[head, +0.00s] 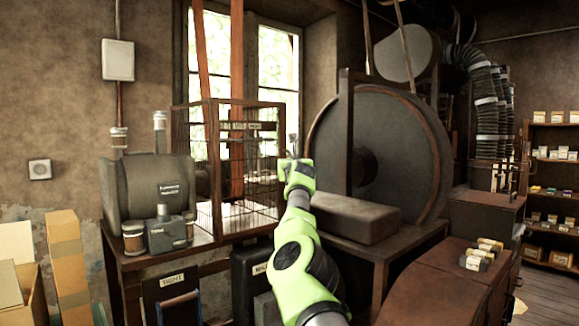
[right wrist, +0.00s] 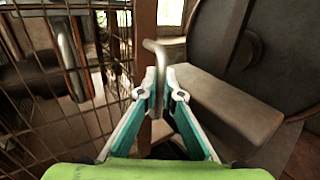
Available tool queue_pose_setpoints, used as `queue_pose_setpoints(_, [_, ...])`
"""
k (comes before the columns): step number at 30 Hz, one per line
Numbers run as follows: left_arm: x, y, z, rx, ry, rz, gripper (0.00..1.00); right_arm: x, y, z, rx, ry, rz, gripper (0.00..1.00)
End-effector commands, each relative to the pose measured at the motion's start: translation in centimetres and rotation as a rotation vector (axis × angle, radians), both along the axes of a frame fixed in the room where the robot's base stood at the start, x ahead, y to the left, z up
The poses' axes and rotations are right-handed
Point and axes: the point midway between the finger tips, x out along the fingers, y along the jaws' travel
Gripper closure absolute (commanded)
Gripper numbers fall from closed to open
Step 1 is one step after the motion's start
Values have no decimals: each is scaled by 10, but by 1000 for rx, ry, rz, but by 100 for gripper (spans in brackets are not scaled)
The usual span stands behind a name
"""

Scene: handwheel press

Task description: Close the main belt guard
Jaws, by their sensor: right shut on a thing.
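The main belt guard (head: 277,120) is a rust-brown wire-mesh cage around a reddish belt (head: 236,60), left of centre in the head view. A small label sits on its upper front. I cannot tell whether its door is fully shut. My right gripper (head: 296,160) is at the cage's right edge. In the right wrist view, the fingers of my right gripper (right wrist: 158,98) are shut on a bent grey metal handle (right wrist: 161,58), beside the brown post and mesh of the guard (right wrist: 100,60). My left gripper is not in view.
A large dark wheel (head: 385,150) and a grey block (head: 355,217) stand close to the right of my right arm. A motor (head: 150,187) sits on the bench to the left. A curved brown cabinet (head: 430,290) fills the lower right.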

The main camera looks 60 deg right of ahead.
Motion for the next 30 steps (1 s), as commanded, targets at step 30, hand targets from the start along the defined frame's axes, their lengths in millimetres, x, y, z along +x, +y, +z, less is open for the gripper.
queue_pose_setpoints(30, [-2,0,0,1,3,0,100,-12,18,1,0,-1,-1,76])
